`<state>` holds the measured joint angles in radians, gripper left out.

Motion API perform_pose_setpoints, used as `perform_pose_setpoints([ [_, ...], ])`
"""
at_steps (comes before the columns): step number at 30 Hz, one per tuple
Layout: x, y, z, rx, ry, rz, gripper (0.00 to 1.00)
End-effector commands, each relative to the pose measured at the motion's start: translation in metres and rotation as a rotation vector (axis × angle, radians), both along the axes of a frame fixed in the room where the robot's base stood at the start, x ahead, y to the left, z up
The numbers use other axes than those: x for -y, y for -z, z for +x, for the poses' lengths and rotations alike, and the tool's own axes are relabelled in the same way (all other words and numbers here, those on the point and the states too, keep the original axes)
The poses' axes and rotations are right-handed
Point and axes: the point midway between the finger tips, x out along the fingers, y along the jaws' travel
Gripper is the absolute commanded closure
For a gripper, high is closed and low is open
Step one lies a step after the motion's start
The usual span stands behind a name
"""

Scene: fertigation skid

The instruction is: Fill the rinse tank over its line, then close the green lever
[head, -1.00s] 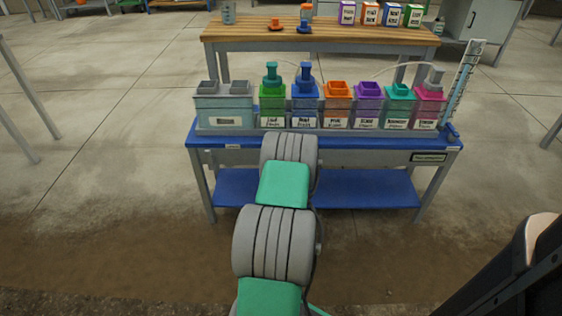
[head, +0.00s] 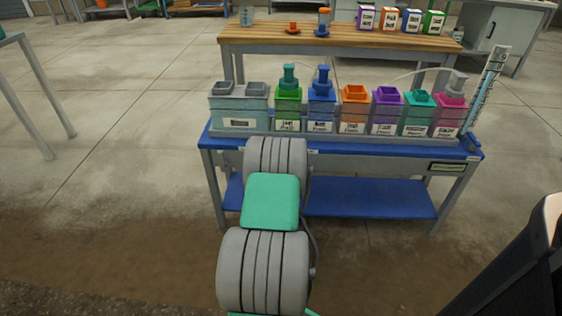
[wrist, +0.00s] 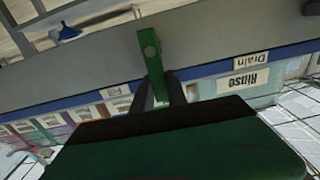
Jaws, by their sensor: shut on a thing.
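The rinse tank (head: 239,113) is the wide pale tank with two grey openings at the left end of the bench row. Its fill line and level are too small to read. In the wrist view, its "Rinse" label (wrist: 243,80) and a "Drain" label (wrist: 250,60) show upside down at the right. The green lever (wrist: 149,45), a flat bar with a round hole, stands out at the middle of the wrist view. My gripper (wrist: 160,92) is shut on the lever's lower part in that view. In the head view my arm hides the gripper and lever.
Several coloured tanks stand right of the rinse tank, including an orange one (head: 354,112). A clear scaled tube (head: 487,88) leans at the right end of the blue bench (head: 370,204). A wooden table (head: 390,37) stands behind.

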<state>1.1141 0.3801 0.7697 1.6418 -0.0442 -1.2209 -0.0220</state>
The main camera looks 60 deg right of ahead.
Motion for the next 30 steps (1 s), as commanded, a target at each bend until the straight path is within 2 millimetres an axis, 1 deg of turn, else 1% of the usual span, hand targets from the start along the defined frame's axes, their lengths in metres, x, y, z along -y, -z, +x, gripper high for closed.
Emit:
perform_pose_setpoints([
  [6,0.0039,-0.0002,-0.0058,-0.030,0.012,-0.015,1.00],
  [17,0.0042,-0.0004,-0.0062,-0.035,0.013,-0.018,1.00],
  [18,0.0041,-0.0004,-0.0061,-0.035,0.013,-0.018,0.80],
  [25,0.0034,-0.0002,-0.0051,-0.032,0.011,-0.016,0.61],
  [26,0.0033,-0.0001,-0.0051,-0.032,0.011,-0.016,0.60],
  [30,0.0030,0.0000,-0.0049,-0.032,0.011,-0.015,0.60],
])
